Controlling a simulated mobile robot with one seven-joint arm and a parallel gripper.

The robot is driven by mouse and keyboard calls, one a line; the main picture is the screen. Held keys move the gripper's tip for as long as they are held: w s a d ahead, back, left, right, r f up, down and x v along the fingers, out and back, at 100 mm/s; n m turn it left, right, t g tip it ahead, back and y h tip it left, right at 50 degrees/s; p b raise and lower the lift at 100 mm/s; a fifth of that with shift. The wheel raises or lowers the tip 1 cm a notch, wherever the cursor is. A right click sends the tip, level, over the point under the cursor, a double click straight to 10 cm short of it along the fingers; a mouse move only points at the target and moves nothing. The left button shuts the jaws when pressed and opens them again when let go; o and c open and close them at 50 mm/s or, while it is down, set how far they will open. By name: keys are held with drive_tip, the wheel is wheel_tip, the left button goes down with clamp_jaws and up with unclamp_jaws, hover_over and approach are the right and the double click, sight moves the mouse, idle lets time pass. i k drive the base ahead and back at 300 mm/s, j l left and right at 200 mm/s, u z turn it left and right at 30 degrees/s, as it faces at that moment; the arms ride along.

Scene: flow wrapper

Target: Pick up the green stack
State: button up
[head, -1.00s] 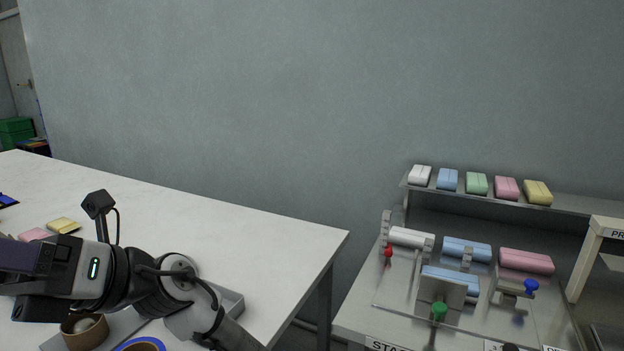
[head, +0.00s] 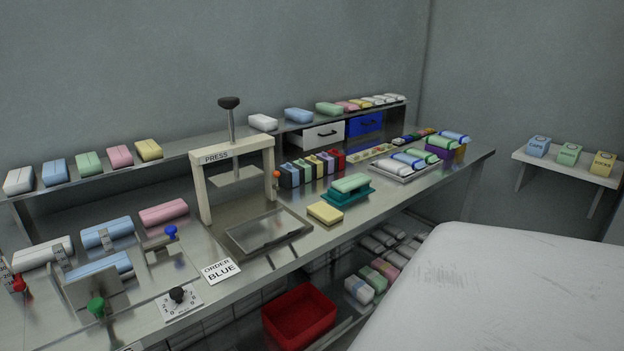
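Several green wrapped packs show in the head view, and I cannot tell which one is the green stack. One green pack (head: 350,182) lies on a teal stand (head: 345,196) right of the press. Another green pack (head: 88,164) sits on the back shelf at left, and a further one (head: 329,109) sits on the shelf behind the press. More green shows among the packs in a silver tray (head: 405,178) at the far right of the bench. My gripper is outside the view.
A cream press (head: 199,191) stands mid-bench with a dark plate before it. A yellow pack (head: 325,213) lies beside the teal stand. The "ORDER BLUE" card (head: 220,270) lies at the bench edge. A red bin (head: 299,316) is below. A white surface (head: 480,295) fills the lower right.

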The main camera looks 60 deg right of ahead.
sight(350, 182)
drive_tip(key=z, duration=1.85)
drive_tip(key=i+j+z, duration=0.2)
drive_tip(key=i, duration=0.25)
drive_tip(key=i+j+z, duration=0.15)
drive_tip(key=i, duration=0.35)
drive_tip(key=i+j+z, duration=0.2)
drive_tip(key=i+j, duration=0.15)
drive_tip(key=i, duration=0.1)
